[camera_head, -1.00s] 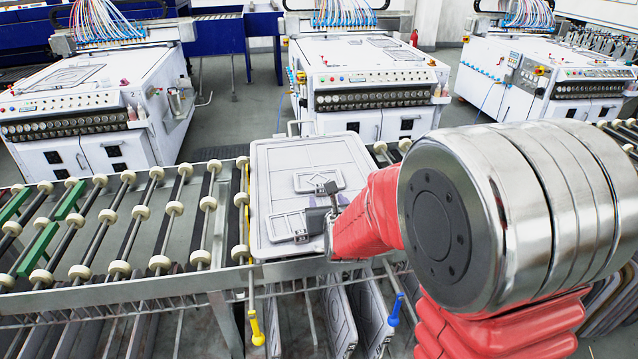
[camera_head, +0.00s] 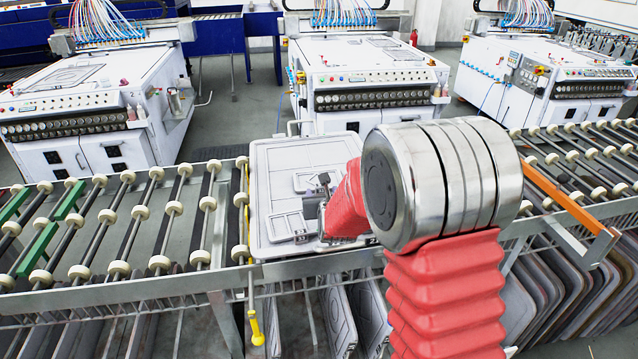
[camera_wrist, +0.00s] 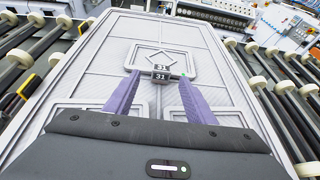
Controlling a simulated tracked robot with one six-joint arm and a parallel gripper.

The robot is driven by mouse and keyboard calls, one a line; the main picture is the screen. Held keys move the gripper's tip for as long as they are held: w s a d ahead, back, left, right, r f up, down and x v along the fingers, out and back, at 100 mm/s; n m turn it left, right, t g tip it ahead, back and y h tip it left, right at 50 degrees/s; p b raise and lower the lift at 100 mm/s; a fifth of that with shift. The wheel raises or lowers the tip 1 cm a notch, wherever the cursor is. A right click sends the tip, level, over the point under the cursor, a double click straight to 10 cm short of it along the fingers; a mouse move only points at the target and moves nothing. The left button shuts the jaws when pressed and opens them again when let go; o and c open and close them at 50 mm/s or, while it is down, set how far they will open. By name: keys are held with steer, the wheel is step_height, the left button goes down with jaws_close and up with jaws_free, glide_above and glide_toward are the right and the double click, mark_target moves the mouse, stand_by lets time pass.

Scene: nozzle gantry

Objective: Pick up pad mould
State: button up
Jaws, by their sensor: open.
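The pad mould (camera_head: 272,170) is a large pale grey plate with rounded corners and raised rectangular frames. It lies flat on the roller conveyor, mid-picture in the head view. In the wrist view the mould (camera_wrist: 105,60) fills the middle, with a diamond inside its far frame and a small dark tag (camera_wrist: 161,75) marked 31. My gripper (camera_head: 318,195) is above the mould's right part. In the wrist view my gripper (camera_wrist: 157,88) has two purple fingers spread apart, with nothing between them. The tag lies just beyond the fingertips. I cannot tell whether the fingers touch the mould.
Roller tracks (camera_head: 110,220) run along both sides of the mould. White machines (camera_head: 365,80) stand behind the conveyor. More plates (camera_head: 350,310) stand on edge below it. A yellow-handled rod (camera_head: 256,325) hangs at the front, and an orange bar (camera_head: 570,200) crosses the right rollers.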

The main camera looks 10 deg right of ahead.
mark_target(321, 187)
steer(key=shift+w, duration=0.1)
steer(key=shift+x, duration=2.55)
steer(key=shift+d, duration=0.1)
steer(key=shift+c, duration=0.4)
steer(key=shift+r, duration=0.15)
jaws_close()
